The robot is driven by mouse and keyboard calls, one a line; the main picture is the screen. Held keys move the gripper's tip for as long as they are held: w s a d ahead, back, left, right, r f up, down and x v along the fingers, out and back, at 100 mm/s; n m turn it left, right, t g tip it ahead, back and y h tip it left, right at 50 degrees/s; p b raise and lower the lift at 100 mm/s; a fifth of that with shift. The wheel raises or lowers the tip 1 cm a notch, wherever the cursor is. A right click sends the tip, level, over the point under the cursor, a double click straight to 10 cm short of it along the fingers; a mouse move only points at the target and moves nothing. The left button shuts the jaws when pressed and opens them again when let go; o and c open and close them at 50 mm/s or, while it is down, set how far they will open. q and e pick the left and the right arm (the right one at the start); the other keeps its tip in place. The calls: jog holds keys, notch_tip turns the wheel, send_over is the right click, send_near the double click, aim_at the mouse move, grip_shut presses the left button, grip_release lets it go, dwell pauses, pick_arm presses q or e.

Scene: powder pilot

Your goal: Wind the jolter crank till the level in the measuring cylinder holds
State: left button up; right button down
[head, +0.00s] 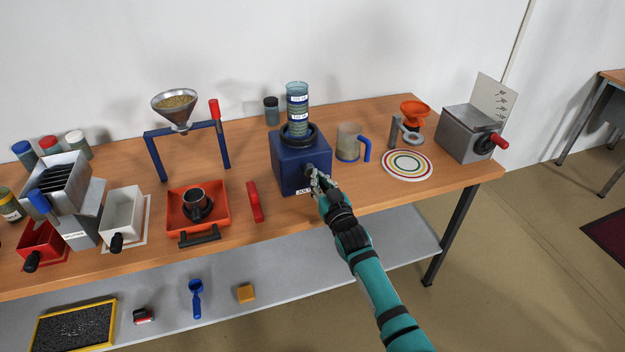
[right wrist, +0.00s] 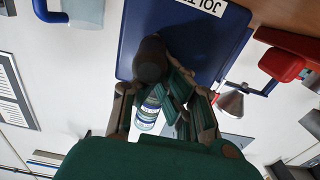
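The blue jolter (head: 288,162) stands on the bench. The clear measuring cylinder (head: 297,96) stands upright in the dark ring on its top and carries white labels; the powder level is too small to read. My right gripper (head: 318,182) is at the jolter's front right, by a dark round hub (head: 309,169). In the right wrist view, a dark crank part (right wrist: 150,60) lies at the fingertips, in front of the jolter's blue face (right wrist: 205,40). The fingers overlap it, and I cannot tell whether they grip it. My left gripper is not in view.
A red handle (head: 255,202) lies left of the jolter. A clear jug (head: 348,142) and a ringed disc (head: 407,165) stand right, then a grey box with a red-handled crank (head: 468,134). A funnel stand (head: 155,158) and an orange tray (head: 222,222) are left.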

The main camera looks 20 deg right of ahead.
jog(key=shift+d+r+p, duration=0.75)
jog(key=shift+p, duration=0.05)
jog(key=shift+f, duration=0.1)
